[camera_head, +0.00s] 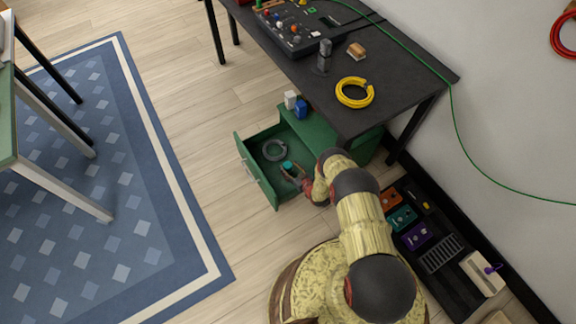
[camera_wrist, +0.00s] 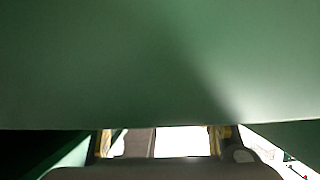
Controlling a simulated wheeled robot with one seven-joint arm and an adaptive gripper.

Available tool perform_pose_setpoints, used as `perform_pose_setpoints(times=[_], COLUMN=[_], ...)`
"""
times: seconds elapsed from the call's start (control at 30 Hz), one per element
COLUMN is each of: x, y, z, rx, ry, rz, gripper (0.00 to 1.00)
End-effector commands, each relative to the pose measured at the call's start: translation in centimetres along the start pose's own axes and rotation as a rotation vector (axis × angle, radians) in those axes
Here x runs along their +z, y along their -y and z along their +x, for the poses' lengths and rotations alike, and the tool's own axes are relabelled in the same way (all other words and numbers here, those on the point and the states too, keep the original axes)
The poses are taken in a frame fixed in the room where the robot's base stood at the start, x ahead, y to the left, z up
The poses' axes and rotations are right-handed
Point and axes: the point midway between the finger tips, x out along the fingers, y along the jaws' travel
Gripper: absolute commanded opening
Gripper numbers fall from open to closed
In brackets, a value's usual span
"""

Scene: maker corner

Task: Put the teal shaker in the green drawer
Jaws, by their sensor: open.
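The green drawer (camera_head: 262,184) is pulled out from a low green cabinet under the dark table in the head view. The small teal shaker (camera_head: 287,165) shows inside the drawer's outline, near its right side. My gripper (camera_head: 291,174) is open right beside the shaker, reaching in over the drawer. The head view is too small to tell whether the shaker rests on the drawer floor or touches a finger. In the wrist view a plain green surface fills most of the picture, and the shaker cannot be made out there.
A grey ring (camera_head: 274,150) lies in the drawer. A white item (camera_head: 290,99) and a blue item (camera_head: 300,108) stand on the cabinet top (camera_head: 312,128). The dark table (camera_head: 400,70) overhangs the cabinet and carries a yellow coil (camera_head: 354,92). Bare floor lies left of the drawer.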

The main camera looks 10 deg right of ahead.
Motion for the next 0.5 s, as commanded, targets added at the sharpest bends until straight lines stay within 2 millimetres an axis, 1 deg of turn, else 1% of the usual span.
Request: perform_pose_setpoints(times=[0.03, 0.1, 0.3, 0.4, 0.5], x=[-0.5, -0.5, -0.4, -0.3, -0.3], y=[-0.1, -0.2, -0.2, -0.1, -0.1], z=[-1.2, -2.8, -6.7, -8.1, -9.0], rx=[0.002, 0.003, 0.003, 0.002, 0.002], ry=[0.001, 0.001, 0.000, -0.001, -0.001], rz=[0.002, 0.003, 0.002, 0.002, 0.001], gripper=[0.53, 0.53, 0.53, 0.53, 0.53])
